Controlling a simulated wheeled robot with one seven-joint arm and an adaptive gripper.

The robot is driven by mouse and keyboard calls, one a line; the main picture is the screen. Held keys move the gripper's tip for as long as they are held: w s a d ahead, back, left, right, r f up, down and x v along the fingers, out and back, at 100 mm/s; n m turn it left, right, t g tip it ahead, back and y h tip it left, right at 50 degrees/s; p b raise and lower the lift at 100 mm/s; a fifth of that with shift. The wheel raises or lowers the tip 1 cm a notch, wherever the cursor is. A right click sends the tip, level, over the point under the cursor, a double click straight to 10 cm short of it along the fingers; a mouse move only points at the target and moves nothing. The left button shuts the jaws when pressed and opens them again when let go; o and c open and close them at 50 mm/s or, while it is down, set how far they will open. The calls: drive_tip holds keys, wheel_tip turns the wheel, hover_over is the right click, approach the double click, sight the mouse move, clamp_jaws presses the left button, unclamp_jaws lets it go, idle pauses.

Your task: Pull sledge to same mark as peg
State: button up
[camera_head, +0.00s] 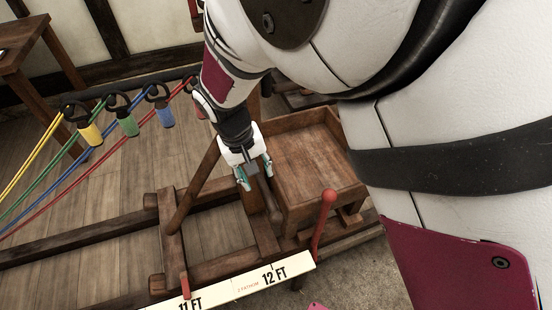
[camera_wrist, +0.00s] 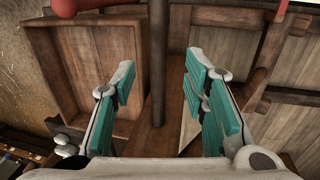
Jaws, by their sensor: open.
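The sledge (camera_head: 172,235) is a dark wooden frame with cross-beams and a slanted brace, lying across long rails. My gripper (camera_head: 255,182) is open and points down over the sledge's right part. In the wrist view, its teal-padded fingers (camera_wrist: 165,95) are spread wide, and a dark upright bar (camera_wrist: 158,60) shows in the gap between them. I cannot tell whether the bar lies between the pads or beyond them. Neither finger visibly touches it.
A wooden tray (camera_head: 318,165) sits right of my gripper. A red lever (camera_head: 325,220) with a round knob rises near "12 FT". A wooden table (camera_head: 22,50) stands at the upper left.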

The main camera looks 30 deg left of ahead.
drive_tip(key=shift+s+a+r, duration=0.15)
drive_tip(key=shift+s+r, duration=0.05)
drive_tip(key=shift+r, duration=0.95)
drive_tip(key=shift+s+a+r, duration=0.1)
drive_tip(key=shift+s+r, duration=0.05)
drive_tip(key=shift+r, duration=0.95)
